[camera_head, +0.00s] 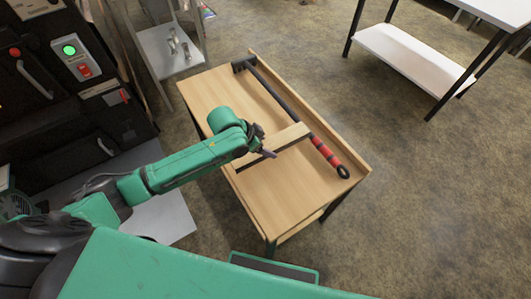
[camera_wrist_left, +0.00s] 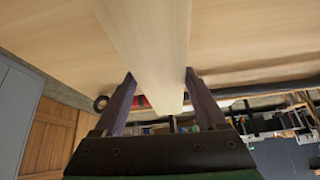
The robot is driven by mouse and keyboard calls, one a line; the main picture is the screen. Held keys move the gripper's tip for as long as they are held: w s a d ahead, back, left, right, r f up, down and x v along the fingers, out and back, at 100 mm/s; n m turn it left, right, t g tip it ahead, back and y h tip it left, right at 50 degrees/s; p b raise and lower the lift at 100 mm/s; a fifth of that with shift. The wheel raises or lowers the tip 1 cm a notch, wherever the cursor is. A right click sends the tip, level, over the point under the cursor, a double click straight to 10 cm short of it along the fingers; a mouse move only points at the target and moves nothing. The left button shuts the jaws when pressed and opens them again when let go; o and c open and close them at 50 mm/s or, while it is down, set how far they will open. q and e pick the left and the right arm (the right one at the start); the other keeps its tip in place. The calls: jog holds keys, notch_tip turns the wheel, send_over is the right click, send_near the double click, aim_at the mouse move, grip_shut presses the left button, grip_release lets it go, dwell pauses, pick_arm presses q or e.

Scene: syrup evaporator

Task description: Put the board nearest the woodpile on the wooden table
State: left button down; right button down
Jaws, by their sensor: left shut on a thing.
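A pale wooden board (camera_head: 290,136) is at the wooden table (camera_head: 283,205), crosswise over its top in the head view. My left gripper (camera_head: 265,145) is shut on the board, reaching in from the left. In the left wrist view the board (camera_wrist_left: 150,40) runs between the two fingers of the gripper (camera_wrist_left: 160,100), with pale wood on both sides of it. I cannot tell whether the board touches the tabletop or is held just above it. My right gripper is not in view. The woodpile is not clearly seen.
A long black tool with a red-banded handle (camera_head: 322,150) lies along the table's right side, close to the board's far end. A dark machine (camera_head: 80,100) stands at left, a metal shelf (camera_head: 165,50) behind. A white-topped table (camera_head: 415,60) stands at upper right.

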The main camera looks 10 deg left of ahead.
pick_arm(q)
notch_tip(320, 180, down, 5)
jog(key=shift+r, duration=0.2)
jog(key=shift+f, duration=0.1)
jog(key=shift+f+b, duration=0.15)
jog(key=shift+b, duration=0.15)
grip_release()
jog(key=shift+r, duration=0.2)
jog(key=p+v, duration=0.2)
jog(key=v, duration=1)
jog(key=shift+f, duration=0.1)
